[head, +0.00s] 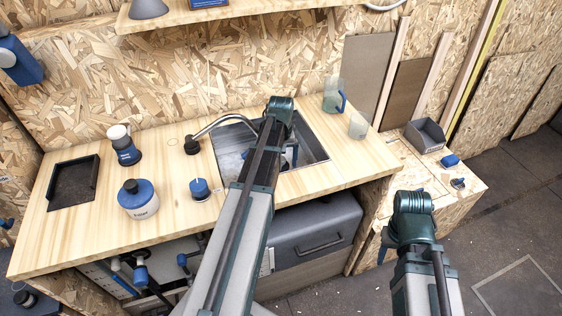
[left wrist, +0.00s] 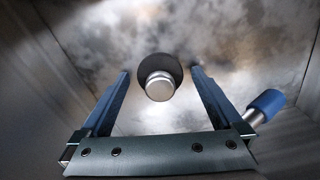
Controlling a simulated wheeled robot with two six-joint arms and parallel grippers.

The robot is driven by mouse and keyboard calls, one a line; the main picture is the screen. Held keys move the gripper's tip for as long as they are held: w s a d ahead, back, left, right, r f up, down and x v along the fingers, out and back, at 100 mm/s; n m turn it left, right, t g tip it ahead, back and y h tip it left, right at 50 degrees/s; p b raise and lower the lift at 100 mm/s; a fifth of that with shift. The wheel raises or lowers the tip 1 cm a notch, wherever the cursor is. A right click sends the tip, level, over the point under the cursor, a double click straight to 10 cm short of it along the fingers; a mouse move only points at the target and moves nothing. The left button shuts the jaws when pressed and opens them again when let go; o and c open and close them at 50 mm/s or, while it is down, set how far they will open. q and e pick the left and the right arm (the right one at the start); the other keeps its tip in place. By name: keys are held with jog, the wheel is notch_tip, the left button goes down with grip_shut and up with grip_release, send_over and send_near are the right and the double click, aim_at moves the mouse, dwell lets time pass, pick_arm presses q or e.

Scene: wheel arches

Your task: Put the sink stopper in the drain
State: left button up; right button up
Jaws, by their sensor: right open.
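In the left wrist view the sink stopper (left wrist: 160,86), a dark round disc with a shiny metal knob, shows between the fingers of my left gripper (left wrist: 159,74). The fingers stand apart, with a gap on each side of it. I cannot tell whether it sits in the drain, as no drain opening shows. In the head view my left arm reaches into the sink (head: 318,150) and hides much of it; only a small part of that gripper shows. My right gripper (head: 383,248) is open and hangs off the counter's right front, partly hidden by its arm.
A blue-capped metal cylinder (left wrist: 262,106) is in the sink, right of the left fingers. The faucet (head: 215,126) arches over the sink's left. A blue-lidded jar (head: 138,200) and small blue-topped item (head: 200,190) stand left. A pitcher (head: 332,95) and glass (head: 357,126) stand right.

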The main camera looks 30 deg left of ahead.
pick_arm(q)
jog(key=shift+r, duration=0.1)
notch_tip(320, 180, up, 12)
jog(key=p, duration=1.2)
jog(key=shift+r, duration=0.15)
